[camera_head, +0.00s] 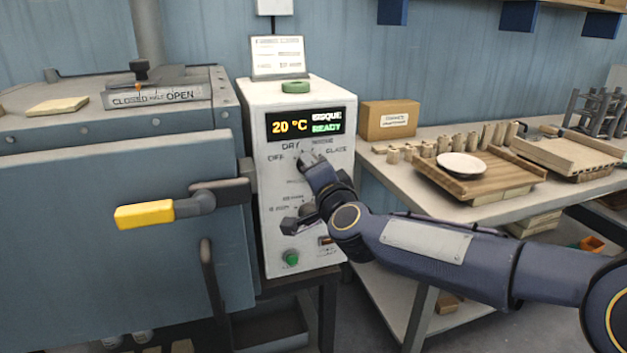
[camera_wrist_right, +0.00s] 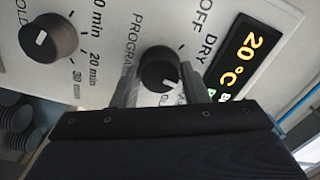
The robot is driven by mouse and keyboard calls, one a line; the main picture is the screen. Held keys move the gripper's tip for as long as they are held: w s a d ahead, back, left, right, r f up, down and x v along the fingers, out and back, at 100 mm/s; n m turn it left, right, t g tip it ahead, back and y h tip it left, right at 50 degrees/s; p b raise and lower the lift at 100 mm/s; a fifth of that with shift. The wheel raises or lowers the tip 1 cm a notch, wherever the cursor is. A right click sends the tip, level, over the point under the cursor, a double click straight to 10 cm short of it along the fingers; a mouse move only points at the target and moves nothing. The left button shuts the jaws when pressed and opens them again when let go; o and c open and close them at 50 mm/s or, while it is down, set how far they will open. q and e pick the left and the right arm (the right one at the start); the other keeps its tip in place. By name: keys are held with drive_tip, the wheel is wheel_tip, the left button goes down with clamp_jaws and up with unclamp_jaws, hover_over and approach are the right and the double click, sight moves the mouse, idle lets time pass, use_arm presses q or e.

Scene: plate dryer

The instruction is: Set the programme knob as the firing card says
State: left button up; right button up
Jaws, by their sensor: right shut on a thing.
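The programme knob (camera_wrist_right: 160,68) is a round black knob on the white control box (camera_head: 255,180). My right gripper (camera_head: 306,160) is at the knob; in the wrist view, its grey fingers (camera_wrist_right: 160,86) are shut on the knob from both sides. In the head view the gripper hides the knob. Labels OFF, DRY, BISQUE and GLAZE surround it. I cannot clearly read its pointer. The display (camera_head: 305,124) reads 20 °C, BISQUE, READY. A white card (camera_head: 278,57), likely the firing card, stands above the box; its text is too small to read. My left gripper is not in view.
A second black knob (camera_wrist_right: 48,40), with minute marks, sits near the programme knob. A green button (camera_head: 291,258) is lower on the box. The kiln, with its yellow-ended handle (camera_head: 145,214), stands left. A table (camera_head: 400,185) with a wooden tray (camera_head: 480,185) stands right.

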drive_tip(key=shift+m+b, duration=0.5)
drive_tip(key=shift+m, duration=0.6)
drive_tip(key=o, duration=1)
drive_tip(key=v, duration=0.8)
